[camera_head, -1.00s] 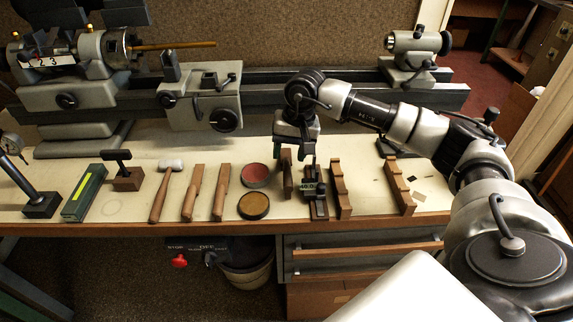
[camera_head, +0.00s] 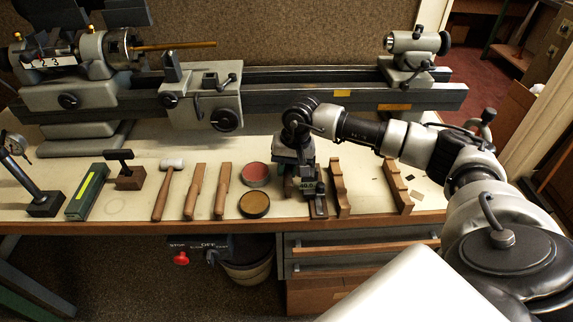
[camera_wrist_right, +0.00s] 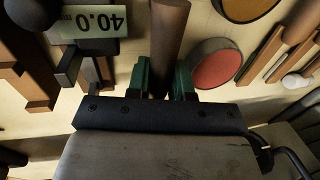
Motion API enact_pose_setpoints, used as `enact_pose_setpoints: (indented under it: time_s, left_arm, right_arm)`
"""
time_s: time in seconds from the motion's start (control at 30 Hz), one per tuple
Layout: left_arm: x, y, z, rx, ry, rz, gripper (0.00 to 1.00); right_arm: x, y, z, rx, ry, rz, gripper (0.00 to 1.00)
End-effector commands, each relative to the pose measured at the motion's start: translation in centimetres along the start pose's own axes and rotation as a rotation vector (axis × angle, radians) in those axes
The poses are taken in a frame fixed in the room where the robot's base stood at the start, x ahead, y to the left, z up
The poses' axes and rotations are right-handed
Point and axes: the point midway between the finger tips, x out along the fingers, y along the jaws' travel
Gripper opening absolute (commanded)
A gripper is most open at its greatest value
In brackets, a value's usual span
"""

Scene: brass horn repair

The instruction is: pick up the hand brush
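The hand brush (camera_wrist_right: 168,45) shows in the right wrist view as a brown wooden piece running up from between my right fingers. My right gripper (camera_wrist_right: 166,78) has a green finger on each side of it, and both fingers appear close against the wood. In the head view my right gripper (camera_head: 291,180) is low over the bench. It hides most of the brush there, and the brush's bristles cannot be made out. My left gripper is not in view.
A gauge reading 40.0 (camera_head: 309,187) stands close beside my right gripper. Red (camera_head: 255,173) and ochre (camera_head: 254,204) round tins lie to the left. Notched wooden racks (camera_head: 339,190) stand to the right. The lathe bed (camera_head: 300,98) runs behind.

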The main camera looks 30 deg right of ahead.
Motion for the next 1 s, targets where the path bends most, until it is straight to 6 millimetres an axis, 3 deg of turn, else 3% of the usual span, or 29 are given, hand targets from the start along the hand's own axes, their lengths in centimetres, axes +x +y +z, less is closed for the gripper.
enact_pose_setpoints:
  time_s: [0.1, 0.47, 0.73, 1.0]
  left_arm:
    - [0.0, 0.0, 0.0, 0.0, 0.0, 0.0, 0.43]
    - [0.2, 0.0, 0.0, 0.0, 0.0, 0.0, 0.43]
    - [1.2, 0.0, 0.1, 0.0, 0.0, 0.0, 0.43]
    - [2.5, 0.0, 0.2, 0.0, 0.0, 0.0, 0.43]
  right_arm:
    - [0.0, 0.0, 0.0, 0.0, 0.0, 0.0, 0.0]
    - [-0.5, -0.1, -0.1, 0.0, 0.001, -0.001, 0.0]
    - [-4.2, -0.9, -0.1, -0.001, 0.006, -0.004, 0.0]
    - [-8.5, 4.0, 3.2, 0.002, 0.004, 0.003, 0.0]
